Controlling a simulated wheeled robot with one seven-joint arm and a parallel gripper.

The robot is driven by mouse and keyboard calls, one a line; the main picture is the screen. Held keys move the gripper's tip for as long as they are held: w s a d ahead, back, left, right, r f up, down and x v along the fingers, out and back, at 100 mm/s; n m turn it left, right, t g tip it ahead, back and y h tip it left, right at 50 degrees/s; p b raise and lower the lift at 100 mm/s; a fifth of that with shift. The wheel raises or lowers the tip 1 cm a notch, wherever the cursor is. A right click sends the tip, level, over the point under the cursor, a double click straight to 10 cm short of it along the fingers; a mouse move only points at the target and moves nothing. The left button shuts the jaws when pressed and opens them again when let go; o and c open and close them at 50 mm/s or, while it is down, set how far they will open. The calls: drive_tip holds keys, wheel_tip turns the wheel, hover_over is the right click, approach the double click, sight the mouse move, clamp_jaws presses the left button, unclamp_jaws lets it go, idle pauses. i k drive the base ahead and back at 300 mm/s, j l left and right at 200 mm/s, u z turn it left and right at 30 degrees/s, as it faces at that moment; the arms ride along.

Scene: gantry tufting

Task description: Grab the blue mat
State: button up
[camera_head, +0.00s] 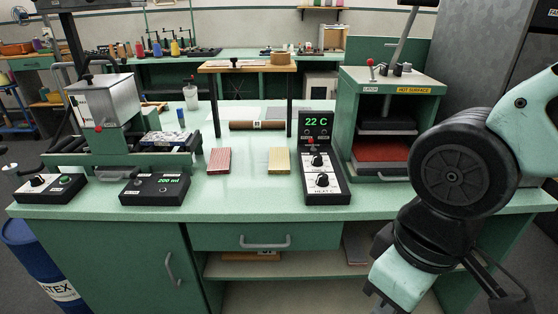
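I cannot make out a mat that is clearly blue. A small red ribbed mat (218,161) and a small yellow ribbed mat (279,161) lie apart on the middle of the pale green bench (250,205). A small upright blue item (181,117) stands behind the left machine; it is too small to identify. My arm comes in from the right and bends down in front of the bench's right part. It runs out of the bottom edge, and my gripper's fingertips are not visible.
A hopper machine (105,100) and two control boxes stand at left. A raised wooden shelf (247,67) has a brown roll (257,125) beneath it. A temperature controller (320,170) reads 22 C beside a press (390,85) marked hot surface. The bench has a drawer (254,238) and open lower shelf.

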sight(164, 138)
drive_tip(key=i+j+u, duration=0.3)
drive_tip(key=i+j, duration=0.2)
drive_tip(key=j, duration=0.2)
drive_tip(key=i+j+u, duration=0.3)
drive_tip(key=i+j, duration=0.3)
